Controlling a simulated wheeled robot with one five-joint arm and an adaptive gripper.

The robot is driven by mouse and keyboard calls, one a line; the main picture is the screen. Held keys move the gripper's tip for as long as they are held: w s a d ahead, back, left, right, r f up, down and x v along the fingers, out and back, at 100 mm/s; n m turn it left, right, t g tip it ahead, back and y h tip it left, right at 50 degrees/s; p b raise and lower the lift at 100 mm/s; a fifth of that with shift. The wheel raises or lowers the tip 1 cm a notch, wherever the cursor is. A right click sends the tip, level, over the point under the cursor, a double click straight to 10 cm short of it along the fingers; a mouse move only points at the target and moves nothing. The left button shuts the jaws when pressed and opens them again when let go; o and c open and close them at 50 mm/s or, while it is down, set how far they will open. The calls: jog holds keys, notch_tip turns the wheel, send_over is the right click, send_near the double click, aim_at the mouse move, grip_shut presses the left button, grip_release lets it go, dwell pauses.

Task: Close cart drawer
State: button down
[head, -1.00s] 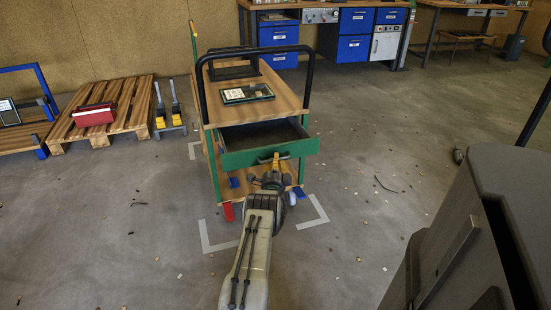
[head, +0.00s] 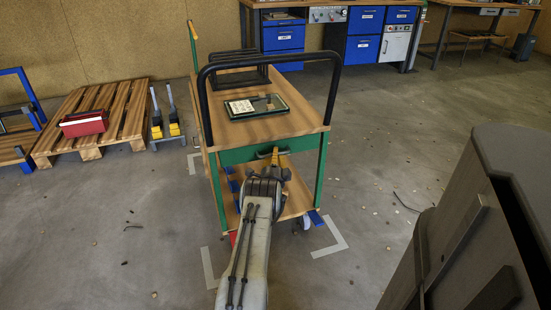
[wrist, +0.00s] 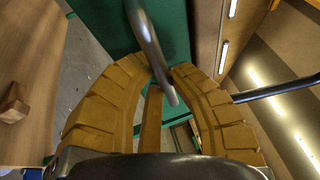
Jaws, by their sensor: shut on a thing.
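The cart (head: 305,122) has wooden shelves, green posts and a black push handle. Its green drawer (head: 235,157) sits under the top shelf, and its front now looks level with the cart's end, with no open inside showing. My gripper (head: 275,158) is at the drawer front, its yellow fingers on the dark drawer handle (head: 290,151). In the wrist view the yellow fingers close around the grey handle bar (wrist: 152,50), in front of the green drawer front (wrist: 105,22). My arm hides part of the lower shelf.
A framed tray (head: 256,106) lies on the cart top. A pallet (head: 120,110) with a red box (head: 84,124) stands at the left, beside a yellow-footed stand (head: 166,128). Workbenches with blue drawers (head: 284,38) are at the back.

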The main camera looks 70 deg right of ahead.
jog(key=shift+w+d, duration=0.15)
jog(key=shift+w, duration=0.25)
jog(key=c, duration=1.1)
grip_release()
jog(key=shift+s+f, duration=0.1)
jog(key=shift+a+f, duration=0.1)
jog(key=shift+a, duration=0.35)
jog(key=shift+s+r+v, duration=0.1)
jog(key=shift+s+v, duration=0.05)
jog(key=shift+v, duration=2.6)
jog(key=shift+s+r+v, duration=0.1)
jog(key=shift+v, duration=2.65)
